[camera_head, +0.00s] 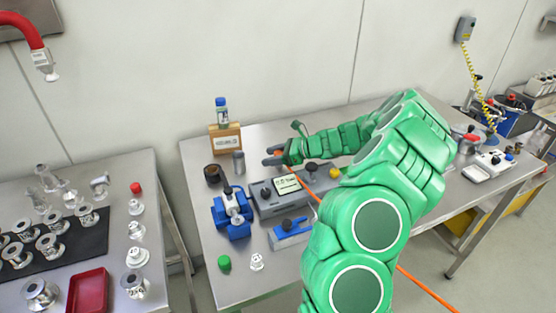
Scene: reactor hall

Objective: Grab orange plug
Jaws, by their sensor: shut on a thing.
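My green arm reaches from the lower right over the middle table. My gripper (272,156) points left above the back of that table, behind a grey instrument box. A small bit of orange, the orange plug (278,152), shows between its fingers, and the gripper is shut on it. Most of the plug is hidden by the fingers. An orange cable (425,288) runs from near the grey box, behind my arm, to the lower right.
The grey instrument box (268,207) with a display stands below my gripper. A blue vise (232,212), a wooden block (225,139) with a bottle and a dark cup (213,174) stand left of it. A red tray (88,292) lies on the left table.

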